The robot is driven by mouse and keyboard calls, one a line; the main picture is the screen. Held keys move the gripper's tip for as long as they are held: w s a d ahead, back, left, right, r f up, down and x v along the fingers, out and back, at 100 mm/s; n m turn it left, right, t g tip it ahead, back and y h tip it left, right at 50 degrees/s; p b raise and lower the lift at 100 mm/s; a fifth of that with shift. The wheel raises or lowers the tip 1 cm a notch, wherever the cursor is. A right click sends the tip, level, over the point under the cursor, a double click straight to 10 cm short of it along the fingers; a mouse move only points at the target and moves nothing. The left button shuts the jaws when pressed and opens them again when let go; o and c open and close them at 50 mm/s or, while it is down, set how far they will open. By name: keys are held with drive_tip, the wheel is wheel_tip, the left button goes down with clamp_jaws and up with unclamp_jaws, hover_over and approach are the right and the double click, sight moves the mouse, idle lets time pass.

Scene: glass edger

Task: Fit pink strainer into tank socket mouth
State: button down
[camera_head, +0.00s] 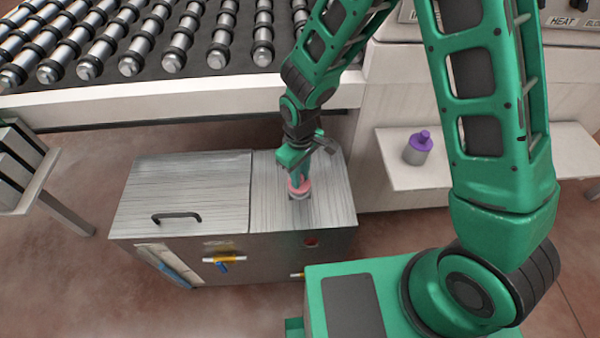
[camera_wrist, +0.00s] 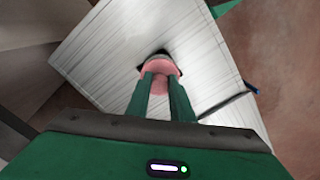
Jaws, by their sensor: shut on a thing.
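The pink strainer (camera_head: 299,186) is between the fingertips of my gripper (camera_head: 301,177), above the right part of the tank top (camera_head: 330,205). It also shows in the wrist view (camera_wrist: 158,67), with my gripper (camera_wrist: 160,85) shut on it. In the wrist view a dark edge of the socket (camera_wrist: 155,53) shows just beyond the strainer. I cannot tell how far the strainer sits inside the mouth.
The tank's left lid has a black handle (camera_head: 177,217). A blue-handled valve with a yellow part (camera_head: 222,262) is on its front. A purple-capped container (camera_head: 418,148) stands on a white shelf (camera_head: 395,172) at right. A roller conveyor (camera_head: 170,60) lies behind the tank.

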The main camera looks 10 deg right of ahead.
drive_tip(key=shift+f, duration=1.25)
drive_tip(key=c, duration=1.5)
unclamp_jaws()
drive_tip(key=shift+r, duration=0.1)
wheel_tip(320, 180, up, 10)
drive_tip(key=shift+r, duration=0.25)
drive_tip(key=shift+w+d, duration=0.1)
